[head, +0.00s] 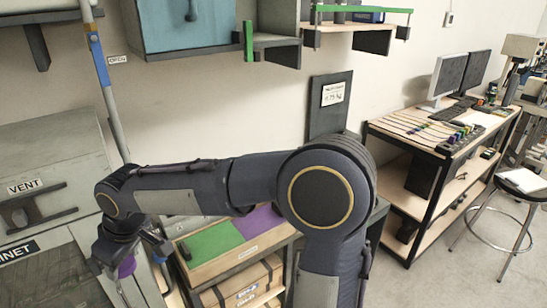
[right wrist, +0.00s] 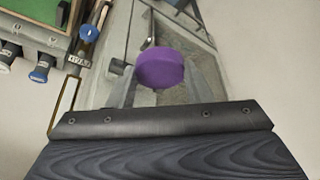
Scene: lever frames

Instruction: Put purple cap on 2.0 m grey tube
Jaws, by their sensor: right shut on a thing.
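The purple cap (head: 127,266) is a short round disc between the fingers of my right gripper (head: 120,255), low at the left in the head view. In the right wrist view the purple cap (right wrist: 160,68) sits between both grey fingertips, and the gripper is shut on it. A slim grey tube (head: 112,110) with a blue section stands slightly tilted at the left of the head view. My forearm hides part of its lower length. Its length cannot be read. The cap is apart from the visible upper tube. My left gripper is not in view.
A wooden-sided tray (head: 215,242) with green and purple areas lies behind my right arm. Grey cabinets (head: 40,150) stand at the left, with a blue cabinet (head: 185,25) above. A bench (head: 400,135) with monitors and a stool (head: 515,190) stand at the right.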

